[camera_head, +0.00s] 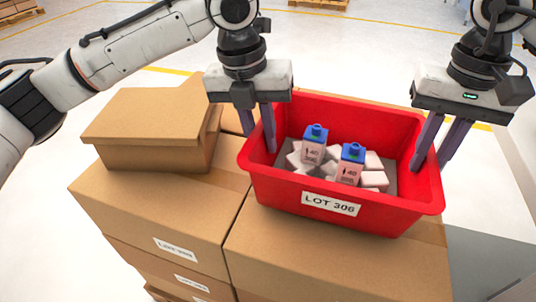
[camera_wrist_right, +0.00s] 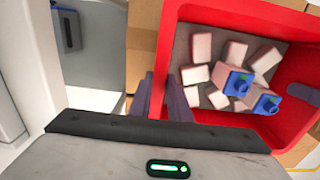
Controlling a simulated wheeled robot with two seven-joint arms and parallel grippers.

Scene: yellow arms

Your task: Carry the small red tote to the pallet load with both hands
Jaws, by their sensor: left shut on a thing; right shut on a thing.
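The small red tote (camera_head: 345,210) is at the top of the cardboard pallet load (camera_head: 190,205) in the head view, labelled LOT 306. I cannot tell whether its base touches the boxes. Inside are two blue-capped bottles (camera_head: 314,145) and several pale pink-white blocks (camera_head: 374,180). My left gripper (camera_head: 260,140) is shut on the tote's left wall, one finger inside. My right gripper (camera_head: 433,160) is shut on the tote's right wall. In the right wrist view, the right fingers (camera_wrist_right: 160,100) straddle the tote's wall, and the tote (camera_wrist_right: 235,16) shows its contents.
A smaller closed carton (camera_head: 150,130) stands on the load left of the tote. Bare box top lies in front of the tote. A grey surface (camera_head: 490,260) is at the lower right. Yellow lines mark the pale floor, and wooden pallets (camera_head: 18,10) are far back.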

